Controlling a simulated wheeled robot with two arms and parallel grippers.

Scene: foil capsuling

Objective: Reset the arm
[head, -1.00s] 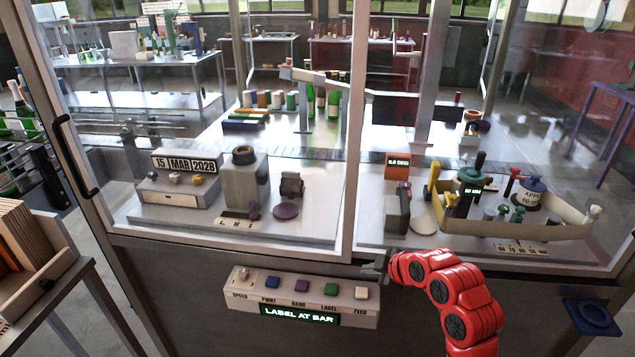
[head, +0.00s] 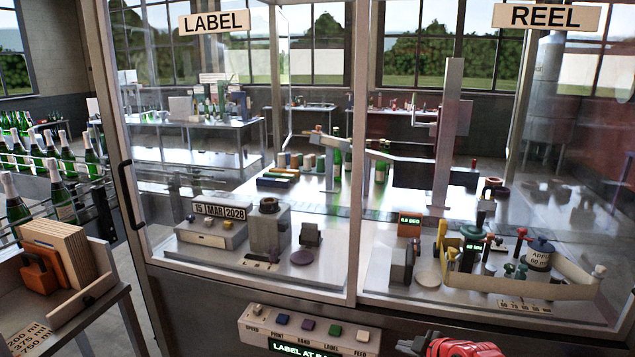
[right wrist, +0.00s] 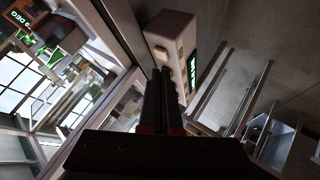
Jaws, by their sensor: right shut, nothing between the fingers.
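My right arm is red and enters the head view at the bottom edge, right of centre. The tip of my right gripper (head: 405,346) shows just right of the button panel (head: 345,348), and the rest is cut off by the frame. In the right wrist view its two dark fingers (right wrist: 163,88) are together with nothing between them. The panel also shows in that view (right wrist: 168,22), just beyond the fingertips; I cannot tell whether they touch it. My left gripper is not in view.
A glazed cabinet with a metal door frame (head: 357,150) stands close in front. Behind its glass are a date stamp unit (head: 212,238) and a tray with small knobs (head: 575,291). A wooden rack (head: 75,305) stands at the left, near several green bottles.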

